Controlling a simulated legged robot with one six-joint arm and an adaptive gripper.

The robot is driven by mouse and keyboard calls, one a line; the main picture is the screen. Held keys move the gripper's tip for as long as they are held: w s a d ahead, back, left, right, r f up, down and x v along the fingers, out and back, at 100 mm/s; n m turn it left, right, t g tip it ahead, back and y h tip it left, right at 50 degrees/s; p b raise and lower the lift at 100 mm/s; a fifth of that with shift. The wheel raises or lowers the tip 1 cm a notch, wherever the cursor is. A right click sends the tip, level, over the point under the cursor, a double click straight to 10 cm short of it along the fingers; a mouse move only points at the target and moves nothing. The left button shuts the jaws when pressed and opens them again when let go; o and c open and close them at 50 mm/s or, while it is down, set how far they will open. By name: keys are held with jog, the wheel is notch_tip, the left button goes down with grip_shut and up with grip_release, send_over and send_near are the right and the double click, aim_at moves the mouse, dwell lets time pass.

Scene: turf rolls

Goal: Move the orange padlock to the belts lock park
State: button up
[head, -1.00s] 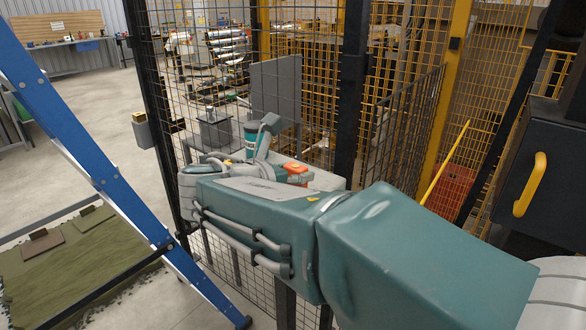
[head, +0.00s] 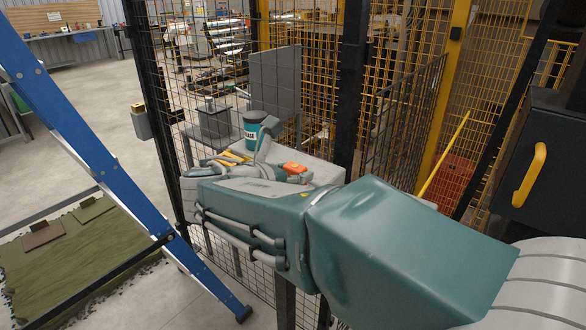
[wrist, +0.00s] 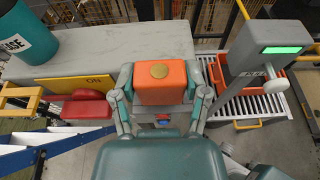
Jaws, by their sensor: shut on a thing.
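The orange padlock (wrist: 160,90) is a block with a round brass disc on top, held between the two fingers of my gripper (wrist: 162,80) in the wrist view. In the head view it shows as a small orange patch (head: 295,168) just beyond my wrist, near a pale grey surface (head: 325,172). The padlock's underside and shackle are hidden, so I cannot tell whether it touches that surface. I cannot make out a belts lock park label.
A teal cup (head: 252,129) stands at the surface's back left. A grey device with a green display (wrist: 282,50) is close on the right, near an orange crate (wrist: 237,125). Mesh fencing (head: 160,95) and a blue ladder (head: 85,130) flank my arm.

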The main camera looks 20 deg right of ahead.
jog(key=shift+f, duration=0.3)
jog(key=o, duration=1.3)
jog(key=v, duration=1.2)
